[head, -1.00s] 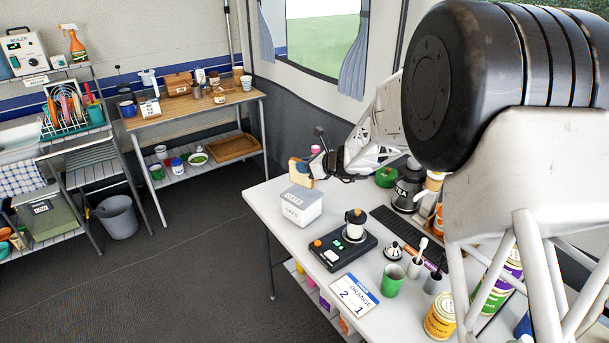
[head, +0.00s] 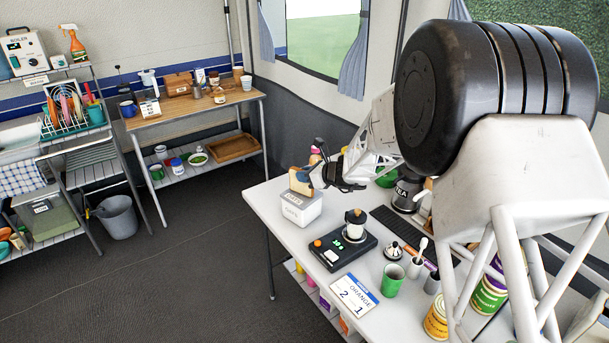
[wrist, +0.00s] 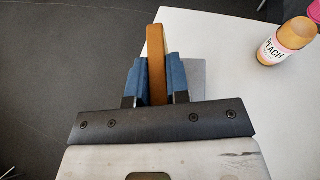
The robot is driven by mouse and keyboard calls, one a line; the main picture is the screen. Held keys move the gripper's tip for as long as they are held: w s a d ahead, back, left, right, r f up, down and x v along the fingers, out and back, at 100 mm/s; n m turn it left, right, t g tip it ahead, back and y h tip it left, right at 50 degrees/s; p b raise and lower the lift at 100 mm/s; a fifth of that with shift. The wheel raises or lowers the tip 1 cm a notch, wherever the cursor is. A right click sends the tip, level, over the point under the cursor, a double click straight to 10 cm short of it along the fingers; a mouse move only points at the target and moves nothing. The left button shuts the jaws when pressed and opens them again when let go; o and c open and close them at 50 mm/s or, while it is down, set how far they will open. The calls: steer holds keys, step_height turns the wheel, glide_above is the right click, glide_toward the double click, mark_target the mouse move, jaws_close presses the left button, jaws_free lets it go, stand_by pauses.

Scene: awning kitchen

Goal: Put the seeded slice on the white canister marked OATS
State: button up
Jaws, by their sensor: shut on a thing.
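The white canister marked OATS (head: 300,210) stands near the left corner of the white table. My gripper (wrist: 156,85) is shut on the slice (wrist: 156,55), its blue fingers on both faces. In the wrist view I see the slice edge-on, as a brown crust strip. In the head view the slice (head: 299,180) is upright at the canister's top, partly hidden by my gripper. I cannot tell whether it touches the lid. A grey patch beside the right finger in the wrist view may be part of the canister.
A bottle marked PEACH (wrist: 288,42) stands to the right in the wrist view. In the head view a dark appliance with a pot (head: 343,246), a green cup (head: 391,281) and a card (head: 355,293) are nearer. The table's left edge is close to the canister.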

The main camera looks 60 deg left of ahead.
steer(key=o, duration=0.7)
steer(key=shift+f, duration=0.1)
steer(key=shift+r, duration=0.2)
steer(key=v, duration=1.2)
steer(key=shift+w, duration=0.1)
stand_by(0.4)
